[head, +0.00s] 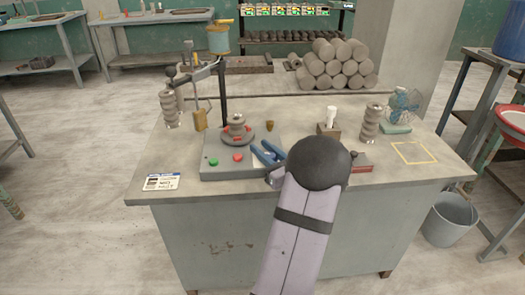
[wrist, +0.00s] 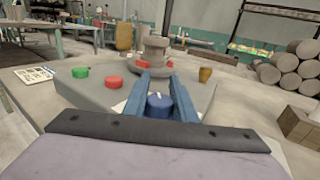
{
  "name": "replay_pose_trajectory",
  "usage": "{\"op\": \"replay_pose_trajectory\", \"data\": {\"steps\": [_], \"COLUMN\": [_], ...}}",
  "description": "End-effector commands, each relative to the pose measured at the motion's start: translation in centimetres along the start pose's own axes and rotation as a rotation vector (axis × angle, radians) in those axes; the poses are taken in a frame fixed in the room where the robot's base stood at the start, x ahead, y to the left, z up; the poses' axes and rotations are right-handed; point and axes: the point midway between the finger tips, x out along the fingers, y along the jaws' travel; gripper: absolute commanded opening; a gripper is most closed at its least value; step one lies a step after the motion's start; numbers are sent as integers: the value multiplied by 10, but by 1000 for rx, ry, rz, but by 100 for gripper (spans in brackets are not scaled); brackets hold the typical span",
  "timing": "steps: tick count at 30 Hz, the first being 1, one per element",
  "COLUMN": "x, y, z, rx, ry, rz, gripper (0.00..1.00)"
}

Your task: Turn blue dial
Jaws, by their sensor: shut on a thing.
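The blue dial (wrist: 159,107) is a short blue knob with a white mark on top, on the front of the grey control box (wrist: 90,92). In the wrist view it sits between the two blue fingers of my gripper (wrist: 160,104), which is shut on it. In the head view my gripper (head: 268,156) reaches the right end of the control box (head: 215,172), and the dial is hidden there. A green button (head: 213,162) and a red button (head: 238,157) are on the box to the left of the fingers.
A turntable with a grey clay piece (head: 237,124) stands behind the fingers. A label card (head: 162,182) lies left of the box. A small brown cup (wrist: 205,74), a clay stack (head: 370,123) and a small fan (head: 403,105) are to the right. Clay rolls (head: 338,65) are piled at the back.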

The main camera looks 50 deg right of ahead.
Motion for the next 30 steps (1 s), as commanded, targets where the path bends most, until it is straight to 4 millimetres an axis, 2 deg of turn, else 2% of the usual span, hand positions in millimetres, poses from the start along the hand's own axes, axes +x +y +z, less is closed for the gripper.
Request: {"op": "replay_pose_trajectory", "data": {"steps": [18,30], "x": [-2,-4], "y": [-12,-17], "z": [-3,-1], "rx": [0,1], "ry": [-2,1], "rz": [-377,-464], "gripper": [2,2]}}
